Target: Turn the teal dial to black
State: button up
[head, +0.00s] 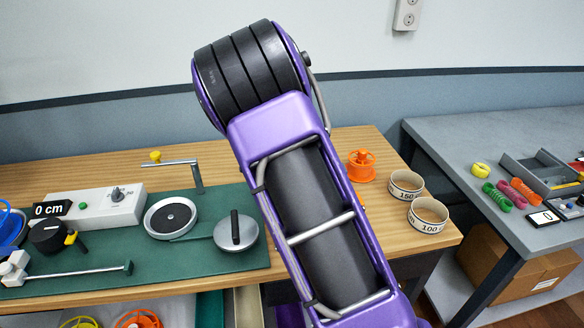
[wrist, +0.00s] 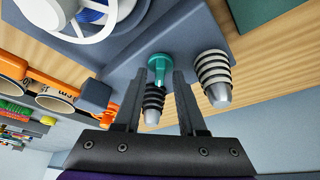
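The teal dial (wrist: 160,66) shows in the wrist view as a small tapered teal knob by the edge of a blue-grey box (wrist: 197,30). A black ridged stem with a silver tip (wrist: 151,116) lines up with it. My gripper (wrist: 160,76) has its two dark fingers apart, with the teal dial between the fingertips in the picture. I cannot tell whether either finger touches it. I see no clear black setting mark. In the head view my purple arm fills the middle; the gripper and teal dial are hidden.
A white-and-black ridged stem (wrist: 213,75) stands close to the right finger. A dark block (wrist: 96,95) and a white-and-blue reel (wrist: 92,14) are at the left. In the head view, a green mat (head: 100,262) with devices covers the bench; a grey table (head: 470,135) stands right.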

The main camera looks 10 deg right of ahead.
jog(key=shift+r, duration=0.1)
jog(key=p+v, duration=0.1)
jog(key=v, duration=1.6)
jog(key=shift+r, duration=0.2)
